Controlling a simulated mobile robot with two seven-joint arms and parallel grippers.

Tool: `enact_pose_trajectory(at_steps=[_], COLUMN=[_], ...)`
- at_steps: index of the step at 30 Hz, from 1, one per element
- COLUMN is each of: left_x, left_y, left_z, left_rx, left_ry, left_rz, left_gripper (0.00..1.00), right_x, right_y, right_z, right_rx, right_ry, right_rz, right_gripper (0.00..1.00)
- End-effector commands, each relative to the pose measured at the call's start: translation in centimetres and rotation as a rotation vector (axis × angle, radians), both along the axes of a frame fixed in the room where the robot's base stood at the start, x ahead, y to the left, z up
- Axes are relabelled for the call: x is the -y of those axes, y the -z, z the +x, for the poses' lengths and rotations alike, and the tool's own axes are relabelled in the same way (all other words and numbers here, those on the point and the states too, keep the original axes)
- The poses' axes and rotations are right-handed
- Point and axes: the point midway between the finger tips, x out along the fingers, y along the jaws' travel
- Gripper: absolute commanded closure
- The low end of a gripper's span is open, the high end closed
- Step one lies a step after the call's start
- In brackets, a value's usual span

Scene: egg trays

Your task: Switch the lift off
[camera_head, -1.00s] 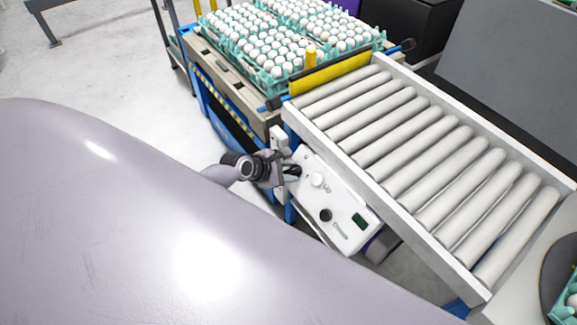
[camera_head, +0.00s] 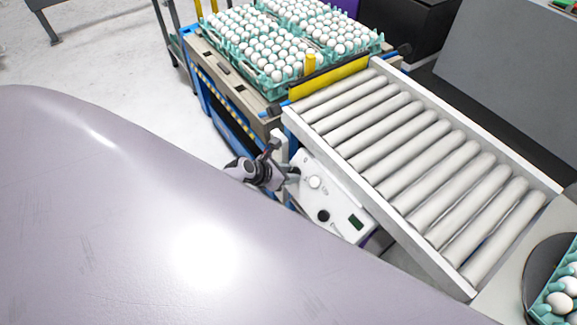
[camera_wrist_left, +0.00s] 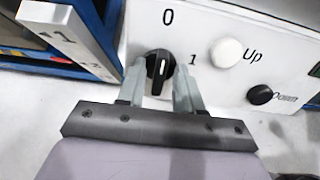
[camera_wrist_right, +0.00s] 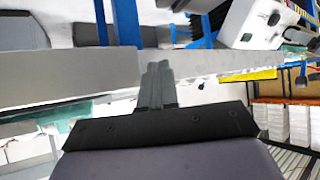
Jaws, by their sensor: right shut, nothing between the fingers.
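The white control panel (camera_head: 337,208) is fixed to the side of the roller conveyor. In the left wrist view, its black rotary knob (camera_wrist_left: 159,68) sits between the marks 0 and 1. The knob's white line stands near vertical, toward the 0. My left gripper (camera_wrist_left: 161,72) is open with one finger on each side of the knob; I cannot tell whether they touch it. In the head view this gripper (camera_head: 290,173) is at the panel's left end, where the knob is hidden. My right gripper (camera_wrist_right: 157,68) is shut and empty, away from the panel.
A white Up button (camera_wrist_left: 226,52) and a black Down button (camera_wrist_left: 260,95) are right of the knob. The roller conveyor (camera_head: 385,118) runs beside the panel. Several teal egg trays (camera_head: 268,90) stand on the lift behind. My purple body covers the lower left.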

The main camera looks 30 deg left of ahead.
Motion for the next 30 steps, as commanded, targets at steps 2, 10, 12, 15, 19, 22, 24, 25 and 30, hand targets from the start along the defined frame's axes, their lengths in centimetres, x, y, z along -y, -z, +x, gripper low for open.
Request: enact_pose_trajectory(at_steps=[2, 10, 12, 15, 19, 22, 24, 25, 30], left_x=[0.4, -0.1, -0.5, -0.9, -1.5, -1.9, -2.2, -2.3, -2.5], left_y=[-0.1, -1.5, -2.3, -2.8, -3.9, -4.8, -5.4, -5.6, -6.1], left_z=[0.4, -0.9, -1.7, -2.6, -3.8, -4.9, -5.5, -5.7, -6.1], left_rx=[0.012, 0.012, 0.011, 0.011, 0.01, 0.008, 0.008, 0.008, 0.007], left_ry=[0.004, 0.008, 0.008, 0.007, 0.009, 0.008, 0.007, 0.007, 0.007], left_rz=[0.003, 0.002, 0.005, 0.004, 0.006, 0.006, 0.006, 0.006, 0.006], left_gripper=[0.57, 0.57, 0.57, 0.57, 0.57, 0.57, 0.57, 0.57, 0.57], right_x=[0.0, 0.0, 0.0, 0.0, 0.1, 0.1, 0.1, 0.1, 0.1], right_y=[0.2, -0.7, -1.2, -1.0, -0.9, -1.0, -1.0, -1.0, -1.1], right_z=[0.0, -0.1, 0.0, 0.0, 0.0, 0.0, 0.0, 0.0, 0.0], right_rx=[0.001, -0.002, -0.001, 0.001, 0.0, -0.001, -0.001, -0.001, -0.001], right_ry=[-0.001, -0.001, -0.001, -0.001, -0.001, -0.001, -0.001, -0.001, -0.001], right_rz=[-0.001, -0.001, -0.002, -0.001, -0.002, -0.002, -0.002, -0.002, -0.002], right_gripper=[1.0, 1.0, 1.0, 1.0, 1.0, 1.0, 1.0, 1.0, 1.0])
